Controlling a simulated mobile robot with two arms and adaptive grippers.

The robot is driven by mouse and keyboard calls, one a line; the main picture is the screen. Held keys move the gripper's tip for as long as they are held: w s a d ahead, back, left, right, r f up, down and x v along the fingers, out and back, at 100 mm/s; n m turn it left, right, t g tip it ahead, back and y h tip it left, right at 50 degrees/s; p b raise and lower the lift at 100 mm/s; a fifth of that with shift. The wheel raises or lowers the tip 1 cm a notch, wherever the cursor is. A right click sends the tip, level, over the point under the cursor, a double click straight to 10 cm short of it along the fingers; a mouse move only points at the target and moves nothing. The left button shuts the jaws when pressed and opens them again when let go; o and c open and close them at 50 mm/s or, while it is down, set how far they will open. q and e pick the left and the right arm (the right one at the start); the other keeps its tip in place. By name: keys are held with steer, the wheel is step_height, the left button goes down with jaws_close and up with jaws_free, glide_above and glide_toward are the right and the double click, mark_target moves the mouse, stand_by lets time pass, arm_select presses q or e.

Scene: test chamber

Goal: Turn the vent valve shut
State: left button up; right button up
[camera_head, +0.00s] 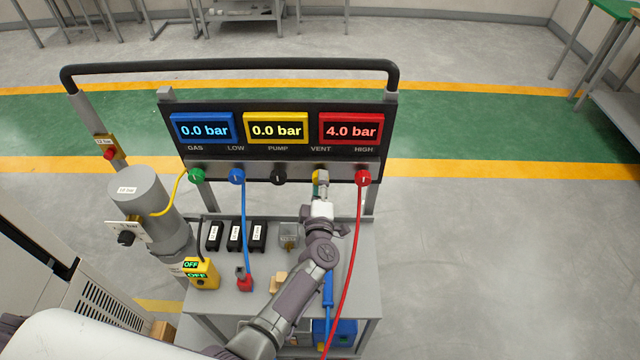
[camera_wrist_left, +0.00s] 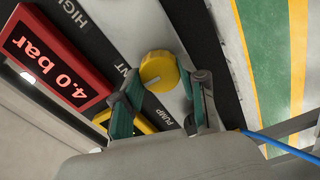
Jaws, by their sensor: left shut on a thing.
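The vent valve is a round yellow knob with a pale pointer line, seen in the left wrist view (camera_wrist_left: 158,68) on the grey panel strip. In the head view it is mostly hidden by my left gripper (camera_head: 321,182), below the VENT label. My left gripper is shut on the knob, with one green-padded finger on each side of it in the left wrist view. My right gripper is not in view.
The blue display (camera_head: 203,130) and yellow display (camera_head: 276,130) read 0.0 bar; the red display (camera_head: 351,130) reads 4.0 bar. A black knob (camera_head: 278,177) and a red knob (camera_head: 363,177) flank the vent valve. A red hose (camera_head: 352,245) hangs close right of my arm.

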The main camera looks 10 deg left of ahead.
arm_select(q)
steer(key=shift+f, duration=0.1)
steer(key=o, duration=1.1)
steer(key=shift+d, duration=0.1)
steer(key=shift+o, duration=0.2)
